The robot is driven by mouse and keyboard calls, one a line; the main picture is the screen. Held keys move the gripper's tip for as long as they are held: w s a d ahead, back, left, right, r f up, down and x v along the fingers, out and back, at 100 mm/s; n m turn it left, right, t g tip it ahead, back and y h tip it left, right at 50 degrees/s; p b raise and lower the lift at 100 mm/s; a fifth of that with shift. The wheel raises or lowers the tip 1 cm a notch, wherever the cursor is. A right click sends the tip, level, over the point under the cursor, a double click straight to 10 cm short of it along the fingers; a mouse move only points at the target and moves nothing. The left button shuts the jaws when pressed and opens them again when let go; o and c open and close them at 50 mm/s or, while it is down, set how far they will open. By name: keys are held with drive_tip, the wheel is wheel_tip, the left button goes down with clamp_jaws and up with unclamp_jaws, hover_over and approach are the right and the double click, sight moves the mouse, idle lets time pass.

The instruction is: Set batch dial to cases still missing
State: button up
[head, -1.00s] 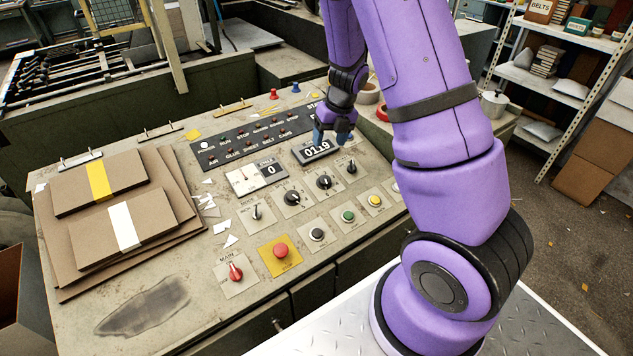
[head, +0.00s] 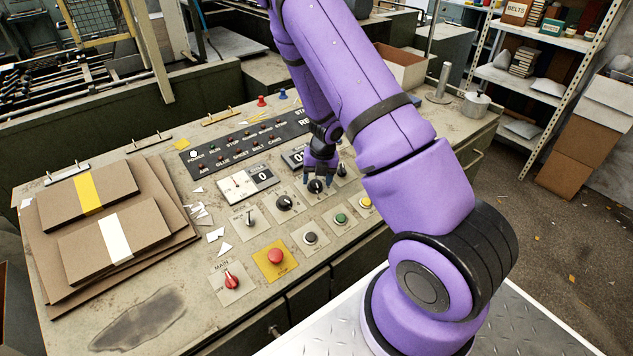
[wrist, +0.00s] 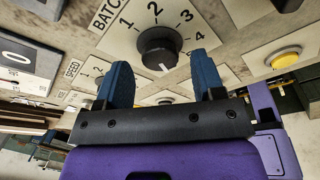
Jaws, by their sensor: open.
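In the wrist view the batch dial (wrist: 158,45) is a black round knob on a pale plate lettered BATCH, with 1 to 4 around it. A white mark on the knob points towards the bottom of the picture, away from those four numbers. My gripper (wrist: 163,72) is open with blue fingers, empty and apart from the batch knob, which lies beyond the fingertips. In the head view my gripper (head: 317,178) hovers over the row of dials, and the batch dial (head: 341,170) shows beside it at the right. The large counter (head: 298,156) is mostly hidden by my arm.
A SPEED plate (wrist: 88,74) is partly behind my gripper. A yellow button (head: 365,202), a green button (head: 341,218) and a red stop button (head: 275,256) are close by. Stacked greyboard (head: 110,240) lies on the console's left.

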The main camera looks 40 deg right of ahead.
drive_tip(key=shift+a+f, duration=0.1)
drive_tip(key=shift+f, duration=0.65)
drive_tip(key=shift+c, duration=0.3)
drive_tip(key=c, duration=0.9)
drive_tip(key=shift+o, duration=0.2)
